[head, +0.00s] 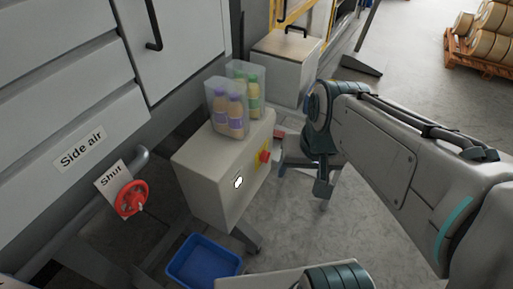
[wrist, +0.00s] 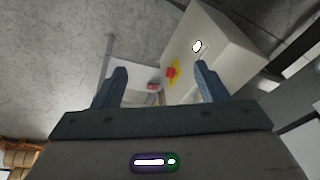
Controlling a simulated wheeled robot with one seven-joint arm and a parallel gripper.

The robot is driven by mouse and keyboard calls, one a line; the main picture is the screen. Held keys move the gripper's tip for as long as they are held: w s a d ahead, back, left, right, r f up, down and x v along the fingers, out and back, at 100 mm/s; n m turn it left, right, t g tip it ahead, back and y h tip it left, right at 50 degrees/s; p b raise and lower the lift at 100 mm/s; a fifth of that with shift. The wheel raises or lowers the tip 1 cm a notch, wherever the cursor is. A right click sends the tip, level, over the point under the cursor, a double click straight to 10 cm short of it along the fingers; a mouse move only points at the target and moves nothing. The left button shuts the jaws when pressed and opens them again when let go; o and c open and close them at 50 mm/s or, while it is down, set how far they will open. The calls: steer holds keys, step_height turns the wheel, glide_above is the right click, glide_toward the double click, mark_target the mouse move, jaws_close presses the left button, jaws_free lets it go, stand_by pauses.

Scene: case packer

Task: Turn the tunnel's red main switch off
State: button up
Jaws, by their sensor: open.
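A red switch knob (head: 264,156) on a yellow plate sits on the side face of a beige box (head: 205,188). The knob also shows in the wrist view (wrist: 171,72), between the two fingers and nearer the right one. I cannot tell its turned position. My gripper (head: 300,170) is just right of the box in the head view, with its fingers apart. In the wrist view my gripper (wrist: 160,72) is open and empty, and no finger visibly touches the knob.
Bottles in clear holders (head: 229,108) stand on the box. A red handwheel (head: 131,198) by a "Shut" tag is at left, below a "Side air" label (head: 82,148). A blue bin (head: 203,262) is on the floor. Another small red part (wrist: 153,86) shows behind. Floor at right is open.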

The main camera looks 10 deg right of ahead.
steer(key=w+a+f+m+g+y+b, duration=0.1)
steer(key=w+f+m+g+y+b, duration=0.1)
steer(key=w+f+m+b, duration=0.3)
steer(key=a+f+m+g+y+b, duration=0.1)
steer(key=a+f+m+y, duration=0.15)
steer(key=f, duration=0.45)
steer(key=m+t+y+b, duration=0.8)
steer(key=m+t+b, duration=0.65)
steer(key=m, duration=1.45)
glide_toward(266, 157)
steer(key=w+a+g+b, duration=0.2)
steer(key=w+a, duration=0.3)
steer(key=w, duration=0.1)
steer(key=shift+w+a+r, duration=0.15)
steer(key=shift+w+r, duration=0.05)
steer(key=shift+w, duration=0.15)
steer(key=shift+c, duration=0.4)
steer(key=c, duration=0.9)
